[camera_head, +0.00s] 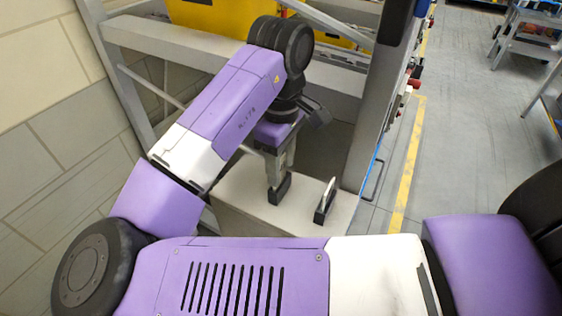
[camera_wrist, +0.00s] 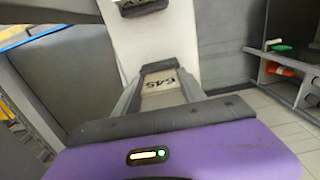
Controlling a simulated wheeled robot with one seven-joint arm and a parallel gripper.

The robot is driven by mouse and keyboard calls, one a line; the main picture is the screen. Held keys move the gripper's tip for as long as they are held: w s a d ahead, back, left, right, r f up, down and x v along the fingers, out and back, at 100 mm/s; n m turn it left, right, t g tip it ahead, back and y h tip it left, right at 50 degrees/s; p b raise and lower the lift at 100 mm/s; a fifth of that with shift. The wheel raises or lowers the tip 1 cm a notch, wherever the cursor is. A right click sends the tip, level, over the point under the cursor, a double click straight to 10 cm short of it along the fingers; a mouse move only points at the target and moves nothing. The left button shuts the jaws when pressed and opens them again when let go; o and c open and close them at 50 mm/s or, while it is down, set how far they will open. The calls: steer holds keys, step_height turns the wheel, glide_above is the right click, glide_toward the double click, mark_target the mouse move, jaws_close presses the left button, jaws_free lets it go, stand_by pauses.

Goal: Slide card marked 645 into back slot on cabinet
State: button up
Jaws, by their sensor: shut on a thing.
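My gripper (camera_head: 277,172) points down over the cabinet (camera_head: 240,202), a pale flat-topped box. In the wrist view its fingers (camera_wrist: 158,80) are shut on a pale card (camera_wrist: 160,84) that reads 645 upside down. A dark slot block (camera_head: 280,190) is right at the fingertips; it also shows in the wrist view (camera_wrist: 157,67). I cannot tell how deep the card's lower edge sits in it. A second dark slot block (camera_head: 322,212) stands to the right with a white card (camera_head: 329,188) upright in it. In the head view my fingers hide most of the held card.
A grey rack frame (camera_head: 190,45) with yellow bins (camera_head: 215,15) stands behind my arm. Its upright post (camera_head: 372,110) is close to the right of the cabinet. A tiled wall (camera_head: 60,120) is on the left. Open floor (camera_head: 470,110) lies to the right.

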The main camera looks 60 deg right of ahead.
steer(key=shift+f+b, duration=0.45)
steer(key=shift+f, duration=0.45)
steer(key=o, duration=1.4)
step_height(320, 180, up, 8)
steer(key=shift+f, duration=0.1)
